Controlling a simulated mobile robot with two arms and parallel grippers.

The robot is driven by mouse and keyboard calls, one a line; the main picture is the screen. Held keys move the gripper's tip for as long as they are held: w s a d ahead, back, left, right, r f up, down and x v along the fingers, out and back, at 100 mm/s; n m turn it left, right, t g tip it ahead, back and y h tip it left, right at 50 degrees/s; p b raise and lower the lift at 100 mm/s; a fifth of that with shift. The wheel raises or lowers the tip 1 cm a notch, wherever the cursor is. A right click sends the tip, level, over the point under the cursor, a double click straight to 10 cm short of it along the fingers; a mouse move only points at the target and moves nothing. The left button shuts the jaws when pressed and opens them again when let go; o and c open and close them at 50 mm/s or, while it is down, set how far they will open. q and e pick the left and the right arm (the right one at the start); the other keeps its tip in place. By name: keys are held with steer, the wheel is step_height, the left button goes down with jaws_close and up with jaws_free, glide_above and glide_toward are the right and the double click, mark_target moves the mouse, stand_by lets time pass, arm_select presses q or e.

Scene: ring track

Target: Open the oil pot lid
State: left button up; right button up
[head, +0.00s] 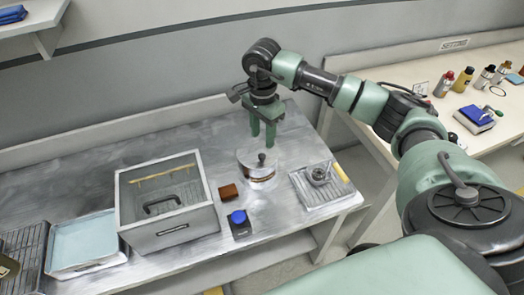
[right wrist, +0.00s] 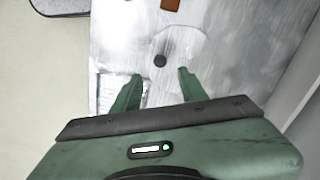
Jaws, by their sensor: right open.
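The oil pot (head: 259,178) stands on the metal worktop. Its round silver lid (head: 248,157) with a dark knob (head: 262,158) sits on top. In the right wrist view the lid (right wrist: 185,52) is pale against the bright worktop, and its dark knob (right wrist: 160,60) lies between and just beyond the fingertips. My right gripper (head: 263,143) is open and empty, fingers pointing down, close above and behind the lid; I see no contact. It also shows in the right wrist view (right wrist: 155,76). My left gripper is not in view.
A clear-topped metal box (head: 168,238) stands left of the pot. A tray with a small metal item (head: 318,175) is at right. A side table holds bottles and a blue item (head: 475,117).

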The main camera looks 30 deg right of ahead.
mark_target(262, 155)
step_height(262, 155, down, 6)
steer(key=shift+a+f+p, duration=0.1)
steer(key=shift+p, duration=0.75)
steer(key=shift+f, duration=0.65)
jaws_close()
stand_by(0.3)
